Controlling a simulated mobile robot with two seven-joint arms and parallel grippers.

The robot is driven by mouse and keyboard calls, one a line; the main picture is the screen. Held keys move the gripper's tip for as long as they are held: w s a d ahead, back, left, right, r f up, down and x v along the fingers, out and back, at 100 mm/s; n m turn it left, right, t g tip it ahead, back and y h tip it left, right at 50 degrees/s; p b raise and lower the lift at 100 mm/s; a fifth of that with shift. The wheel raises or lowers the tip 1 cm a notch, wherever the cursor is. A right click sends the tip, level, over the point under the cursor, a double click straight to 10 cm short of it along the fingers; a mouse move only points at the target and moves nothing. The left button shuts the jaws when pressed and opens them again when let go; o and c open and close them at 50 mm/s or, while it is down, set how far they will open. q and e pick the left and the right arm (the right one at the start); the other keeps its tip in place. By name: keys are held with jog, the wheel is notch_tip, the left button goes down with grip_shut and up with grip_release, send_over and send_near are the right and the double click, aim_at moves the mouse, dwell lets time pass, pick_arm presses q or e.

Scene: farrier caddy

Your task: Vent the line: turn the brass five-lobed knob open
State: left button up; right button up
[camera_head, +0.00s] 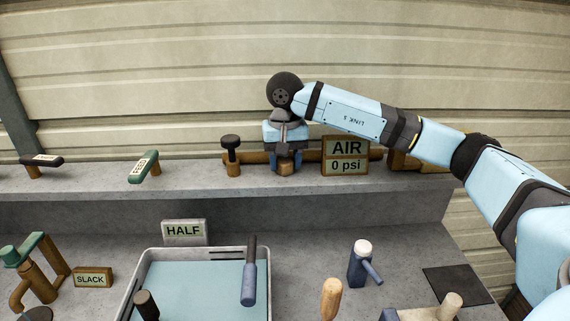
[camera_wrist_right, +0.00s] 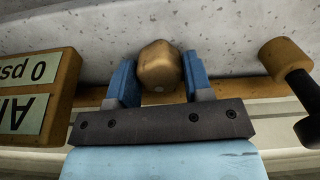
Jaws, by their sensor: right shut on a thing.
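The brass knob (camera_head: 286,169) sits on the pipe along the back ledge, left of the AIR sign. My right gripper (camera_head: 286,162) comes down on it from above, and its fingers and wrist hide most of it. In the right wrist view the knob (camera_wrist_right: 159,66) is between the two blue fingers of my right gripper (camera_wrist_right: 160,82), which is shut on it. The AIR sign (camera_head: 345,155) reads 0 psi, and it shows upside down in the wrist view (camera_wrist_right: 38,95). My left gripper is not in view.
A dark-topped brass valve (camera_head: 231,155) stands close left of the knob. A green FEED lever (camera_head: 144,167) and a dark lever (camera_head: 42,160) are farther left. Below stand a tray (camera_head: 190,254) by the HALF sign (camera_head: 184,231), a blue-handled tool (camera_head: 249,280) and a white-capped blue fitting (camera_head: 358,264).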

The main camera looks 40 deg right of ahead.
jog(key=n, duration=0.3)
jog(key=shift+f+b, duration=0.1)
jog(key=shift+b, duration=0.25)
jog(key=shift+f+n+b, duration=0.1)
jog(key=shift+n+b, duration=0.2)
jog(key=shift+n, duration=0.6)
jog(key=o, duration=0.9)
jog(key=shift+a, duration=0.1)
